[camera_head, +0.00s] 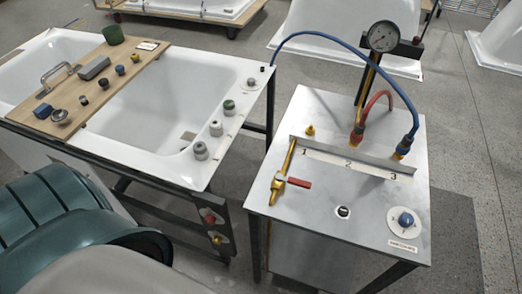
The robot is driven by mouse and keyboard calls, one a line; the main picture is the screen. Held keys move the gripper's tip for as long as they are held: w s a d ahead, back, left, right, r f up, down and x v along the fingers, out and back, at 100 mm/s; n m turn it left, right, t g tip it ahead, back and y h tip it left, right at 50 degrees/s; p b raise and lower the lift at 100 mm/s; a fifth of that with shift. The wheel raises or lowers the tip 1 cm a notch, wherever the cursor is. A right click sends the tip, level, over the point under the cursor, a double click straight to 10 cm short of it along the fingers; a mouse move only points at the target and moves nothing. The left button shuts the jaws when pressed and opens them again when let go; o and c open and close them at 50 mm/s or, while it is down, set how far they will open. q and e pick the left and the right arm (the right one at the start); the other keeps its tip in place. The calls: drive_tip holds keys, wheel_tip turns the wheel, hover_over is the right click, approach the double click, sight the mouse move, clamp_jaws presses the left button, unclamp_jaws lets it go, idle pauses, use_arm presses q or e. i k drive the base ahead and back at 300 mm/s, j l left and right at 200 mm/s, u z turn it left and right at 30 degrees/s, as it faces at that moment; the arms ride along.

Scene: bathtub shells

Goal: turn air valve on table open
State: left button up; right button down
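A brass valve (279,184) with a red lever handle (296,183) sits at the left side of the grey metal table (330,222). Its brass pipe runs along the table's left part, and the red lever points right, crosswise to the pipe. A blue knob (406,219) on a round white dial plate is at the table's front right corner. Neither of my grippers is in view.
A pressure gauge (383,36) stands at the table's back, with a blue hose (345,44) and a red hose (375,99). A white bathtub (140,120) with a wooden board (88,88) stands left. A teal ribbed object (60,225) fills the lower left.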

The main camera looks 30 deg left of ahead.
sight(279, 177)
drive_tip(key=u, duration=0.7)
